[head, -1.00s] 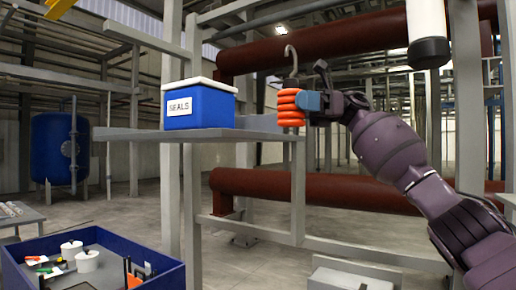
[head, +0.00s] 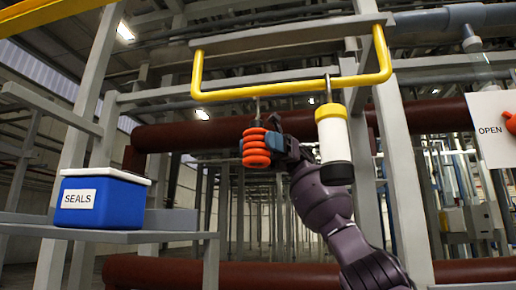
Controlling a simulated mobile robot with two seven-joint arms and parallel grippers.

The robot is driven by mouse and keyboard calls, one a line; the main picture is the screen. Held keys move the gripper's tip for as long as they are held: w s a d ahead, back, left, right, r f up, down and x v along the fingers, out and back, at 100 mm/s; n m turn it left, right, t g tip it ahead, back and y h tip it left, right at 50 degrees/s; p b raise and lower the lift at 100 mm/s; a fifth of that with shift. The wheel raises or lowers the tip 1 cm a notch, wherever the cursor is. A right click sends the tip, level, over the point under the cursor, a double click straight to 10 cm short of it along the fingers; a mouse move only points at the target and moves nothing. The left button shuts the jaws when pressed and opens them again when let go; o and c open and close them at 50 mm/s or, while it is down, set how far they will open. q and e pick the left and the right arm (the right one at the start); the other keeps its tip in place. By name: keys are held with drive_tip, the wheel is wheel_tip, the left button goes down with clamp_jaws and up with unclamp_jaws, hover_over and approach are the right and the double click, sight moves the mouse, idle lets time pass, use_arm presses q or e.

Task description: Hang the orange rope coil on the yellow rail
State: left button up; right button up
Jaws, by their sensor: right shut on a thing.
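The orange rope coil (head: 255,150) hangs upright in the middle of the head view, with a grey metal hook above it. My right gripper (head: 275,143) is shut on the coil from its right side. The yellow rail (head: 235,94) is a U-shaped bar above the coil. The hook's shank reaches up to the rail's lower bar in the picture, and its curved top does not show clearly. I cannot tell whether the hook is behind the rail, touching it or over it. My left gripper is not in view.
A white and black cylinder (head: 334,140) hangs from the rail just right of the coil. A blue SEALS box (head: 102,200) stands on a grey shelf (head: 40,230) at the left. Red-brown pipes (head: 440,116) run behind. The rail left of the hook is bare.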

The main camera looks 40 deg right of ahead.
sight(253, 133)
drive_tip(key=shift+s+a, duration=1.15)
drive_tip(key=shift+a, duration=0.15)
drive_tip(key=shift+s+a, duration=1.1)
drive_tip(key=shift+a, duration=0.2)
drive_tip(key=shift+s+a+f, duration=0.4)
drive_tip(key=shift+a+f, duration=0.05)
drive_tip(key=shift+a, duration=0.1)
drive_tip(key=shift+s+a+f+b, duration=0.2)
drive_tip(key=shift+f+b, duration=0.3)
drive_tip(key=shift+f, duration=0.1)
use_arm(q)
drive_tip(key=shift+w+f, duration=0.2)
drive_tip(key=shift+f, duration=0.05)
use_arm(e)
drive_tip(key=shift+f, duration=0.2)
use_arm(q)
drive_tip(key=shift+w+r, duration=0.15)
use_arm(e)
drive_tip(key=shift+f, duration=0.1)
drive_tip(key=o, duration=1.2)
drive_tip(key=shift+c, duration=0.2)
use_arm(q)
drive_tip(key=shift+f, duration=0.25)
